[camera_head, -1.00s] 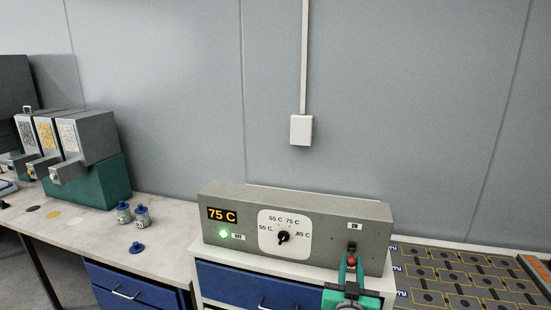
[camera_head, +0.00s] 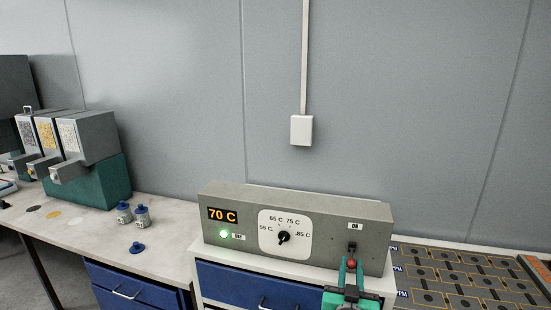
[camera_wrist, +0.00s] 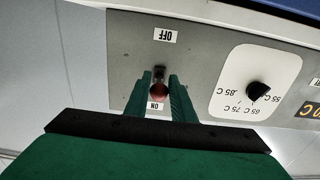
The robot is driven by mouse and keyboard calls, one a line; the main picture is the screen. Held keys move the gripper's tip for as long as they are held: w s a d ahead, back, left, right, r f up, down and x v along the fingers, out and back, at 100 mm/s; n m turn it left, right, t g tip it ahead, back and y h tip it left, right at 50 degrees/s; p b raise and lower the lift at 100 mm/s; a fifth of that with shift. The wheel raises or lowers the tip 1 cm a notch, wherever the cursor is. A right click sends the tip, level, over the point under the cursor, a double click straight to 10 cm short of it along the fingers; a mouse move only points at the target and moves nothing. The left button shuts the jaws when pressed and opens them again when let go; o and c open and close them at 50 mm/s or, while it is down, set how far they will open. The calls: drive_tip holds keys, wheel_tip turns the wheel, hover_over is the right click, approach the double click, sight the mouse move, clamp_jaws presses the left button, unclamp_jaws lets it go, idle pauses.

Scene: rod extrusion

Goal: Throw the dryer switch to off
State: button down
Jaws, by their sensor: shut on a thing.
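The grey dryer box (camera_head: 375,213) stands on the bench at centre right. Its switch has a short lever with a red knob (camera_head: 352,264). The ON label (camera_head: 355,226) is above the switch. The OFF label (camera_wrist: 163,37) shows in the wrist view, which sees the panel upside down; it is hidden in the head view. My gripper (camera_head: 351,268) is shut on the red knob, with a green finger on each side. In the head view the knob sits below its slot; I cannot tell the lever's exact tilt. The display (camera_head: 222,215) reads 70 C and the lamp (camera_head: 224,235) glows green.
The temperature dial (camera_head: 283,238) is left of the switch. A slotted dark tray (camera_head: 450,275) lies to the right. Lidded bottles (camera_head: 142,216) and the hoppers (camera_head: 90,140) stand farther left. The wall is close behind the box.

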drive_tip(key=shift+f, duration=0.4)
drive_tip(key=shift+w+d+f, duration=0.15)
drive_tip(key=shift+f, duration=0.3)
drive_tip(key=shift+w+f, duration=0.2)
drive_tip(key=shift+f, duration=0.1)
drive_tip(key=shift+w, duration=0.1)
idle(0.4)
drive_tip(key=shift+w+f, duration=0.25)
drive_tip(key=shift+f, duration=0.05)
drive_tip(key=shift+w+d+f, duration=0.1)
drive_tip(key=shift+f, duration=0.05)
idle(0.3)
drive_tip(key=shift+w+f, duration=0.3)
